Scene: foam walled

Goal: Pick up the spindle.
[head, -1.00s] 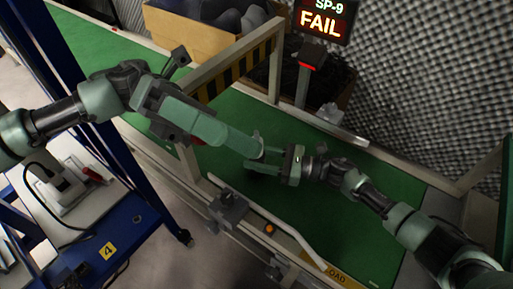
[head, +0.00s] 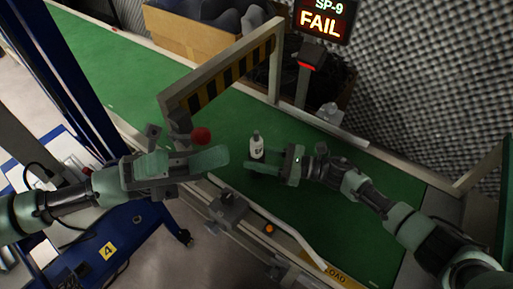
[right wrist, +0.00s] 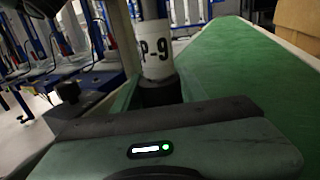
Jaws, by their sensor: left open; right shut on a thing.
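The spindle (head: 257,148) is a small upright bottle-like piece with a white band and a dark top, over the green conveyor belt in the head view. In the right wrist view the spindle (right wrist: 157,50) shows a white label reading "P-9", with a dark part below. My right gripper (head: 264,160) is shut on its lower part, coming from the right. I cannot tell whether the spindle's base touches the belt. My left gripper (head: 212,158) is open, to the left of the spindle and apart from it, near the belt's front edge.
A striped frame (head: 215,82) spans the belt behind, with a red knob (head: 201,136) near its front post. A sign (head: 322,20) reads "SP-9 FAIL". A blue-framed bench (head: 125,230) stands at left. The belt (head: 330,205) is clear at right.

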